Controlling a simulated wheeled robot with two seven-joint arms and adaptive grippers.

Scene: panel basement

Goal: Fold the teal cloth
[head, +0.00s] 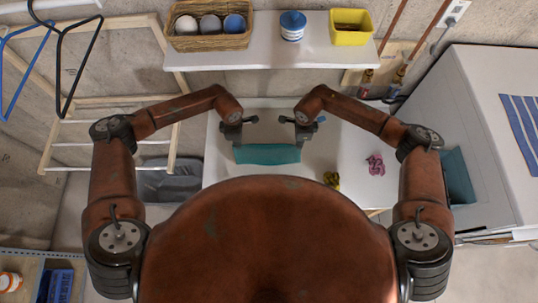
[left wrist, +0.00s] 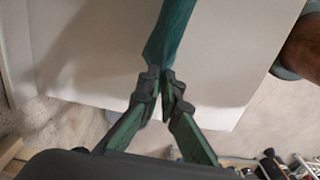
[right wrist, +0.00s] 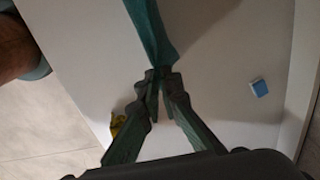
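The teal cloth (head: 267,154) hangs as a flat strip between my two grippers, over the white table (head: 222,172). My left gripper (head: 238,140) is at the cloth's left end. In the left wrist view its fingertips (left wrist: 162,84) are closed on the cloth's edge (left wrist: 170,35). My right gripper (head: 297,141) is at the cloth's right end. In the right wrist view its fingertips (right wrist: 158,80) are closed on the cloth (right wrist: 150,30). The cloth's lower part and whether it touches the table cannot be told.
A pink crumpled item (head: 376,164) and a yellow item (head: 332,180) lie on the table's right part. A small blue block (right wrist: 259,88) shows in the right wrist view. A shelf (head: 270,57) behind holds a basket (head: 212,40), a blue-white jar (head: 292,27) and a yellow bin (head: 350,38).

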